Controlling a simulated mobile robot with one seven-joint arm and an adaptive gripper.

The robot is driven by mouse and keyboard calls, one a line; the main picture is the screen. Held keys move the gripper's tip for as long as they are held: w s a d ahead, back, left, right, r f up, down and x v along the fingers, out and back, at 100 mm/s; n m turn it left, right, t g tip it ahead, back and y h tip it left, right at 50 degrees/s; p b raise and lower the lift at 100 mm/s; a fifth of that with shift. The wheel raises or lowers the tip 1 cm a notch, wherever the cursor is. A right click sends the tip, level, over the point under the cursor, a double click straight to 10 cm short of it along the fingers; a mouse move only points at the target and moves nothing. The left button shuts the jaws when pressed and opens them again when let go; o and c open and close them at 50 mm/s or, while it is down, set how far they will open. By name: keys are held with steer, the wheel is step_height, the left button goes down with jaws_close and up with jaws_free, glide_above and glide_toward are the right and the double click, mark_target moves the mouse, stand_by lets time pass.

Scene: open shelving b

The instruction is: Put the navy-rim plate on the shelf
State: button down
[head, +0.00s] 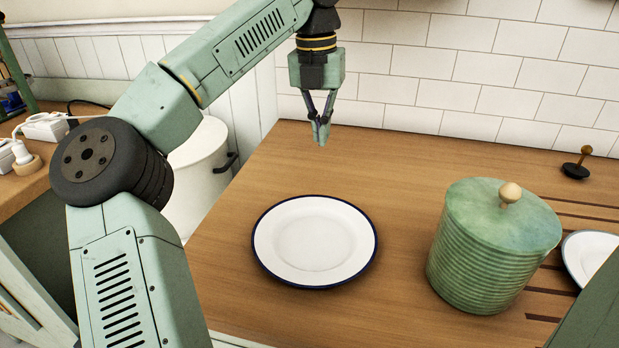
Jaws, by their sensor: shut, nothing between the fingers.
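The navy-rim plate (314,241) is white with a dark blue edge. It lies flat on the wooden counter (385,160), near the middle of the head view. My gripper (320,140) points down above the counter, behind the plate as seen here and apart from it. Its fingers are shut with nothing between them. I cannot make out a shelf for certain in this view.
A green ribbed canister (490,255) with a knobbed lid stands right of the plate. Another plate (590,255) shows partly at the right edge. A small knobbed item (577,168) sits back right. A white tiled wall (440,75) closes the back.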

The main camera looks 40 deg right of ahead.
mark_target(310, 193)
steer(key=shift+y, duration=0.4)
steer(key=f, duration=0.6)
steer(key=a+f+p, duration=0.1)
steer(key=f, duration=0.2)
steer(key=shift+w, duration=0.35)
steer(key=shift+s+a+f+p, duration=0.2)
steer(key=shift+s+a+p, duration=0.05)
steer(key=shift+s+a, duration=0.3)
steer(key=shift+s+a+f+p, duration=0.15)
steer(key=shift+s+a+p, duration=0.1)
steer(key=shift+s+a, duration=0.2)
steer(key=shift+s+a+f, duration=0.1)
steer(key=shift+s+a, duration=0.25)
steer(key=shift+a, duration=0.1)
steer(key=shift+s, duration=0.1)
